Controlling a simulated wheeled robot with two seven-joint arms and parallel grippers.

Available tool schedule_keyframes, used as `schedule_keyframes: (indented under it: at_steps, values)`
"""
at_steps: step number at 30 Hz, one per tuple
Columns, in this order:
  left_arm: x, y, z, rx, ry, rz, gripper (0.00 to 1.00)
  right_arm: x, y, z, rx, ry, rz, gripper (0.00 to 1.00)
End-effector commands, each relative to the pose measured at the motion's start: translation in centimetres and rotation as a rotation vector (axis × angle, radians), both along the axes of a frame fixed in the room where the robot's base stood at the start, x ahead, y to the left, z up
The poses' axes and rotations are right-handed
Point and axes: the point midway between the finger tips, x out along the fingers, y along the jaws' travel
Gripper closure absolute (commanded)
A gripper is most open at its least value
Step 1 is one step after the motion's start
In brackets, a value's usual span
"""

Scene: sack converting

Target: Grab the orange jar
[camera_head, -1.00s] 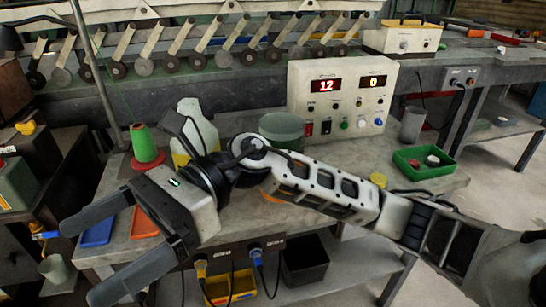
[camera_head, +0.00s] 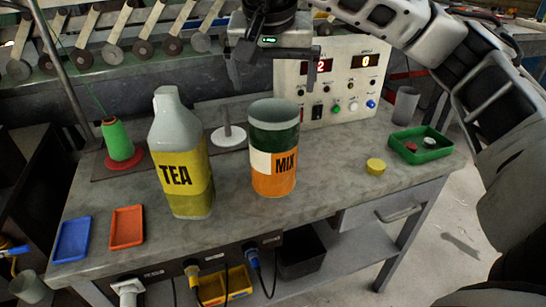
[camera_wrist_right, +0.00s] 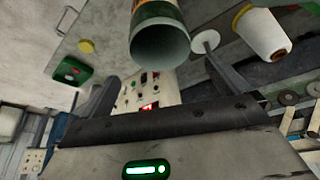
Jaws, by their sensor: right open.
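The orange jar (camera_head: 273,180) is a cylinder with an orange and white lower band marked MIX and a green upper part. It stands upright on the grey bench, right of a bottle marked TEA (camera_head: 184,190). In the right wrist view the jar (camera_wrist_right: 160,38) shows at the top, its grey round end toward the camera. My right gripper (camera_head: 272,72) is above and behind the jar, fingers spread, empty and apart from it. In the right wrist view its fingers (camera_wrist_right: 162,72) point toward the jar. My left gripper is not in view.
A control box (camera_head: 340,88) stands behind the jar. A white spindle base (camera_head: 229,138) is between jar and bottle. A yellow lid (camera_head: 376,166) and a green tray (camera_head: 420,146) are to the right. The bench front before the jar is clear.

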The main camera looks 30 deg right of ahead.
Motion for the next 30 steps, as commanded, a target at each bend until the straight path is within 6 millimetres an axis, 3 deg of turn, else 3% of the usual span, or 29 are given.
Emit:
schedule_keyframes:
  at_steps: [6, 14, 21, 30]
  values:
    - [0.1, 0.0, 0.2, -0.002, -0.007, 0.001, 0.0, 1.2, -0.9, -3.8, 0.002, 0.001, -0.001, 0.0]
    - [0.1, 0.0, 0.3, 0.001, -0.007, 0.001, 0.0, 1.7, -1.3, -5.6, 0.002, 0.001, 0.001, 0.0]
    - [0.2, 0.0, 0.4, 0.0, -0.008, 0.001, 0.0, 2.5, -1.9, -9.0, 0.002, 0.002, -0.001, 0.0]
    - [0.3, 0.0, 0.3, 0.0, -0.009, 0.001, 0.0, 2.8, -2.1, -9.9, 0.003, -0.001, 0.002, 0.0]
